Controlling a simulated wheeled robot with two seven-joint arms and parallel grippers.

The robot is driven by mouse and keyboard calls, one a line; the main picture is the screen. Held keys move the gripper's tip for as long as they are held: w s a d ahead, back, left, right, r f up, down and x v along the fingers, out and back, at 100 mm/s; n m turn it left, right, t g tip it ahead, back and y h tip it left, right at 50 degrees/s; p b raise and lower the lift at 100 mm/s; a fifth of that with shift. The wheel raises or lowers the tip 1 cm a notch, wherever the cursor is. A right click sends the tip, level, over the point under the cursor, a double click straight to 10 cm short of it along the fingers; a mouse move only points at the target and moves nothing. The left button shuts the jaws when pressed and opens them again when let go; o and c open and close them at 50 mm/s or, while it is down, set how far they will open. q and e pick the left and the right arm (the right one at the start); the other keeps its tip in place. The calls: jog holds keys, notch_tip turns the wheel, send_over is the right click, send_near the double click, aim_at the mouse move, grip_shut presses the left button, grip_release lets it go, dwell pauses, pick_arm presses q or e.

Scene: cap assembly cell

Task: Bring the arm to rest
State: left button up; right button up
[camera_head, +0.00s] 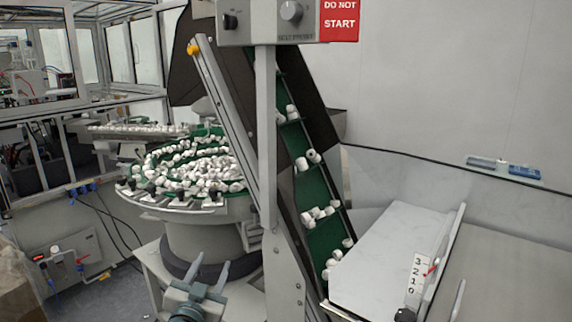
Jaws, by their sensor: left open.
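My left gripper (209,270) is at the bottom of the head view, left of the middle. Its two pale fingers point up and stand apart, with nothing between them. It shows in front of the grey base of the round feeder bowl, and no contact is visible. My right gripper is not in view.
A round feeder bowl (152,205) full of white caps stands behind my left gripper. A sloping green conveyor (325,236) carrying white caps and a grey post (265,150) stand to its right. A white-lidded hopper (390,252) is at the lower right.

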pick_arm(q)
jog(key=s+a+f+n+g+y, duration=0.25)
jog(key=s+f+g, duration=0.55)
jog(key=s+f, duration=1.35)
jog(key=s+a+f+g+h, duration=0.1)
jog(key=s+f+g, duration=0.25)
jog(key=s, duration=0.85)
jog(key=s+f+g, duration=0.3)
jog(key=s+f, duration=0.1)
jog(key=s, duration=0.9)
jog(key=w+d+f+t, duration=0.1)
jog(key=w+f, duration=0.2)
jog(key=f, duration=0.7)
jog(key=w+d+f+t, duration=0.1)
jog(key=w+d+f, duration=0.15)
jog(key=f, duration=0.65)
jog(key=s+f+h, duration=0.1)
jog(key=s+f, duration=0.1)
jog(key=f, duration=0.6)
jog(key=s+d+f+t, duration=0.1)
jog(key=s+f, duration=0.1)
jog(key=f, duration=0.6)
jog(key=shift+s+f+h, duration=0.25)
jog(key=shift+f+h, duration=0.1)
jog(key=shift+d+m, duration=0.1)
jog(key=shift+m, duration=0.15)
